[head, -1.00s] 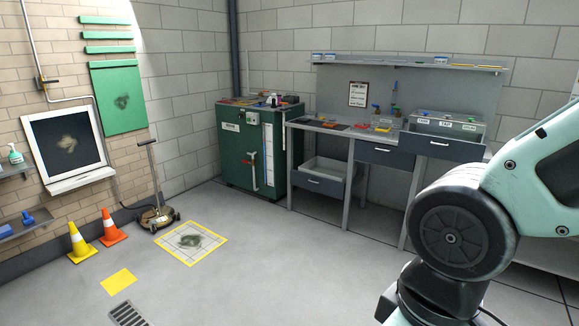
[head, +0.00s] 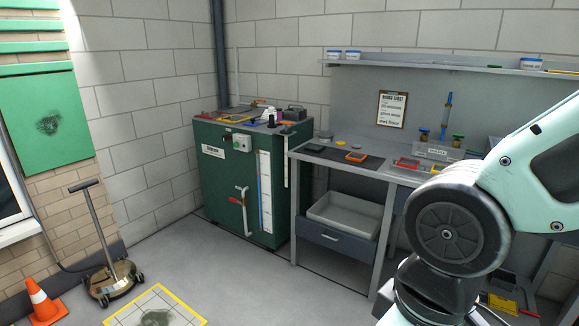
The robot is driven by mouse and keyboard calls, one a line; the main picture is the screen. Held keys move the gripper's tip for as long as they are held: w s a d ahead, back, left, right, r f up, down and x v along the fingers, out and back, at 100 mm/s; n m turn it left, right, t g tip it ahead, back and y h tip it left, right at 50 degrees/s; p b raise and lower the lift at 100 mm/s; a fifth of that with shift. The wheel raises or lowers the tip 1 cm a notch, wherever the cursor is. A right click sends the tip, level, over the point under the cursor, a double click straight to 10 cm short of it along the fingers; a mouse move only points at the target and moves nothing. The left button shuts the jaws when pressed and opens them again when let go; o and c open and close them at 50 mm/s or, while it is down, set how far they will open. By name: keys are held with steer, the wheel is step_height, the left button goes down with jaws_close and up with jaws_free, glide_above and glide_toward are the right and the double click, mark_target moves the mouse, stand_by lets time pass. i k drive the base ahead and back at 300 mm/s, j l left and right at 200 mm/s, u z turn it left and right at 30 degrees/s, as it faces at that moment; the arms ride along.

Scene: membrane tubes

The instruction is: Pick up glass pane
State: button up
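I cannot make out a loose glass pane for certain. Small framed items lie on the grey workbench (head: 393,173): an orange-rimmed one (head: 356,157), a red-rimmed one (head: 407,164) and a yellow-rimmed one (head: 438,168). Another yellow-framed item (head: 238,116) lies on top of the green cabinet (head: 228,178). Whether any of these holds glass is too small to tell. My arm fills the right side and hides part of the bench. My gripper is out of view.
A pale tray (head: 343,216) sits under the bench. A wheeled floor tool (head: 109,280) and an orange cone (head: 45,305) stand at the left. A yellow-bordered floor square (head: 126,313) lies in front. The floor before the cabinet is clear.

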mark_target(358, 157)
steer(key=i, duration=1.45)
steer(key=i+j+z, duration=0.1)
steer(key=i, duration=1.3)
